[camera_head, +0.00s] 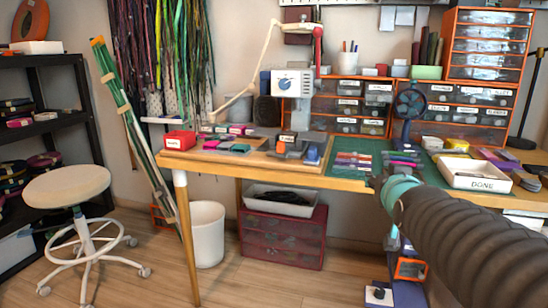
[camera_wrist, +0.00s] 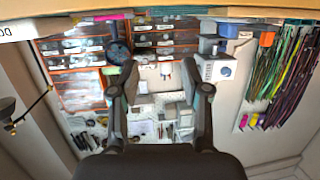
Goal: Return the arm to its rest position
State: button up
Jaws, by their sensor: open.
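My gripper (camera_wrist: 160,78) is open in the wrist view, its two dark fingers spread apart with nothing between them. The wrist view is upside down, with the table edge along its top and the wall and shelves beyond the fingers. In the head view my dark ribbed arm with a teal ring reaches in from the lower right towards the front edge of the wooden table (camera_head: 215,164). The fingers are mostly hidden there behind the arm, so their exact gap to the table is unclear.
A white DONE tray (camera_head: 474,184) stands on the table just right of my arm. A green mat (camera_head: 343,181), a blue fan (camera_head: 410,104) and a grey-white machine (camera_head: 294,88) are behind.

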jog(key=s+a+f+g+p, duration=0.1)
jog(key=s+a+f+g, duration=0.1)
jog(key=s, duration=0.6)
jog(key=s+a+f+n+g+y+p, duration=0.1)
jog(key=s+a+f+g+p, duration=0.1)
jog(key=s+f+g, duration=0.2)
jog(key=s+a+f+g+y+p, duration=0.1)
jog(key=s+a+f+g, duration=0.2)
jog(key=s, duration=0.9)
notch_tip(320, 180, down, 4)
jog(key=shift+r+n+g+p, duration=0.15)
jog(key=shift+n+g+p, duration=0.15)
